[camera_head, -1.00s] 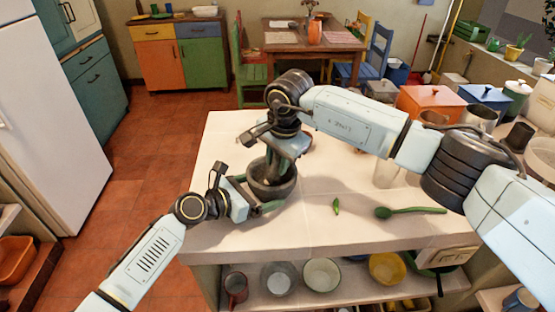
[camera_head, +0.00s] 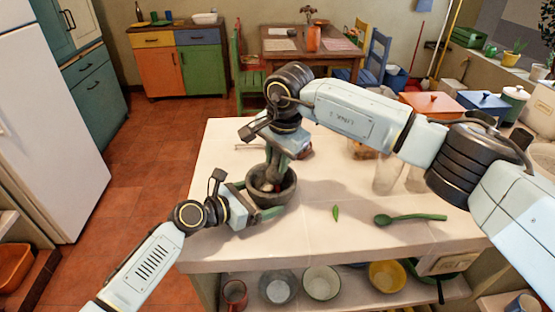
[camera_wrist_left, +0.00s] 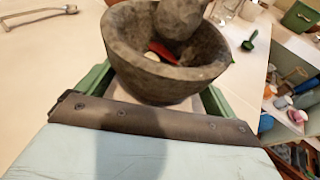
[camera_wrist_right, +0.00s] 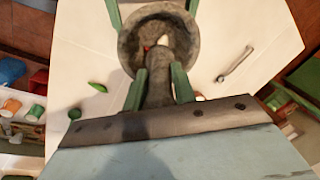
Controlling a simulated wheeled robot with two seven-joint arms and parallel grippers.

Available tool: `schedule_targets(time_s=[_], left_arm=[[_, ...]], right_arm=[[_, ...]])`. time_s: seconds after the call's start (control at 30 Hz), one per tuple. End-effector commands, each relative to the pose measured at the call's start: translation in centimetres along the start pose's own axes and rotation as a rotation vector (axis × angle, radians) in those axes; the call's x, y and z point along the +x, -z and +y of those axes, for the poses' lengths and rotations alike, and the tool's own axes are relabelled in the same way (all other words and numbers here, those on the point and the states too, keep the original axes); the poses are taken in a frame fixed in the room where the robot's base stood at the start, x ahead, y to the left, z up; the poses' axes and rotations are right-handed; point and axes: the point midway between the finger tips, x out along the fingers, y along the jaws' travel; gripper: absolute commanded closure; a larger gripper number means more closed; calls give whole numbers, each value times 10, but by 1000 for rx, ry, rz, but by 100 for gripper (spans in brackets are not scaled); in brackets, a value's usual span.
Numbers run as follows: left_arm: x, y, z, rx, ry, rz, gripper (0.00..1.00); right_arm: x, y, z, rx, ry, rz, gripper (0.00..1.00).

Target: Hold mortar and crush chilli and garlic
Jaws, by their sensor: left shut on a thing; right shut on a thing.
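The dark stone mortar (camera_head: 278,188) stands upright near the left front of the white counter. My left gripper (camera_head: 252,200) is shut on the mortar's outside; in the left wrist view the green fingers flank the bowl (camera_wrist_left: 160,80). My right gripper (camera_head: 276,158) is above the mortar, shut on the stone pestle (camera_wrist_right: 160,88), whose lower end is in the bowl. A red chilli (camera_wrist_left: 163,52) and a pale garlic piece (camera_wrist_left: 152,57) lie inside the mortar. The pestle hides part of the bowl's inside.
A green leaf-like piece (camera_head: 336,212) and a green spoon (camera_head: 410,218) lie to the right on the counter. Clear glasses (camera_head: 387,178) stand behind them. Bowls and a mug (camera_head: 235,292) sit on the shelf below.

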Motion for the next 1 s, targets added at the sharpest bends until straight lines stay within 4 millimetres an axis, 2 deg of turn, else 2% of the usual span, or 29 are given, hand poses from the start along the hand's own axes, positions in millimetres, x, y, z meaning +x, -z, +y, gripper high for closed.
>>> schedule_targets(time_s=[0.03,0.47,1.0], left_arm=[[0,-5,1,2,-2,-10,20],[0,-5,1,2,-2,-10,20],[0,-5,1,2,-2,-10,20]], right_arm=[[-1,0,-1,-1,2,0,96],[-1,0,-2,-1,-8,-2,96],[7,5,-12,1,-170,-44,96]])
